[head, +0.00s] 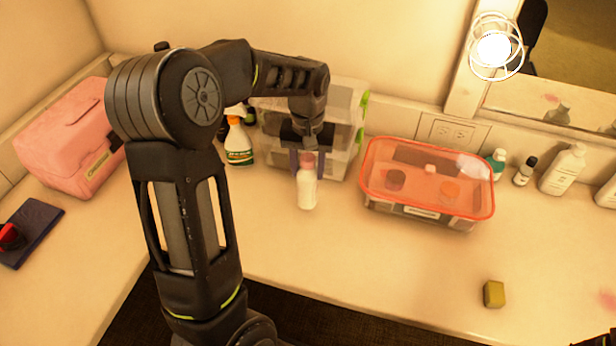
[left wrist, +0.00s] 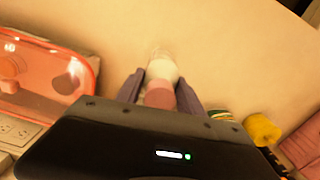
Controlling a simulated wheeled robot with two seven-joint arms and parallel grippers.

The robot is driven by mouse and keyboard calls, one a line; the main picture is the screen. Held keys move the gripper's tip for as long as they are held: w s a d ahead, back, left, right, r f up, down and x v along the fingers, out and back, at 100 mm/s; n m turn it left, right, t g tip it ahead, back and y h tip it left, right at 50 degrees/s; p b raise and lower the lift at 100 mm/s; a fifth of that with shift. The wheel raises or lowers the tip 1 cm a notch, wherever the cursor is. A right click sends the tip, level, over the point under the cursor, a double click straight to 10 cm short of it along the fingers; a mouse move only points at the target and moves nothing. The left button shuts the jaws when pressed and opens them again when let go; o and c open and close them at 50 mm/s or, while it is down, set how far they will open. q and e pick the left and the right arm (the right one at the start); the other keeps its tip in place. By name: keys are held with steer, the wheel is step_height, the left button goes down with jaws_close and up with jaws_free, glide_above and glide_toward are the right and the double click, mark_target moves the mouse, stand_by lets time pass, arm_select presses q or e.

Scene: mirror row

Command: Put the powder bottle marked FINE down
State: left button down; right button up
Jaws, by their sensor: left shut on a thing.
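A white powder bottle (head: 306,190) with a pinkish-red cap is upright at the counter in the head view. My left gripper (head: 307,160) is shut on it near the cap, coming from above and behind. In the left wrist view, the bottle (left wrist: 163,70) shows between the two purple fingers of the left gripper (left wrist: 160,88). I cannot read any marking on the bottle. I cannot tell for sure whether its base touches the counter.
A clear tub with a red rim (head: 427,205) stands right of the bottle. A clear storage box (head: 345,120) is behind, and a spray bottle (head: 238,145) left. A pink case (head: 75,135) is far left. A yellow block (head: 494,294) lies front right. The counter in front is clear.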

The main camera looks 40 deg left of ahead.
arm_select(q)
steer(key=shift+f+p, duration=0.3)
steer(key=shift+f, duration=1.55)
steer(key=shift+f, duration=0.2)
steer(key=c, duration=0.7)
jaws_free()
steer(key=shift+r, duration=0.1)
step_height(320, 180, up, 12)
steer(key=shift+r+b, duration=0.15)
steer(key=shift+b, duration=0.4)
